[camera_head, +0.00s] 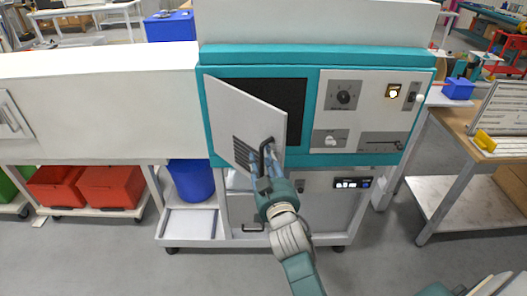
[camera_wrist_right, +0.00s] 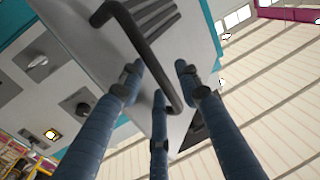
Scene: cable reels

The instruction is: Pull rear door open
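The pale grey door (camera_head: 240,115), with dark vent slots, stands partly open from the teal-framed cabinet (camera_head: 325,58). Its left edge is at the frame and its right edge swings out toward me; a dark opening (camera_head: 290,98) shows behind it. The black bar handle (camera_head: 264,152) is near the door's lower right edge. My right gripper (camera_head: 262,172) is at the handle. In the right wrist view, its blue fingers (camera_wrist_right: 160,75) are spread on both sides of the handle (camera_wrist_right: 148,50), with gaps visible; any contact is unclear. My left gripper is not in view.
A control panel (camera_head: 366,112) with knobs and a switch is right of the opening. A wooden-topped bench (camera_head: 460,124) stands at right. A blue bin (camera_head: 191,182) and red bins (camera_head: 110,187) sit low at left. Grey floor is clear in front.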

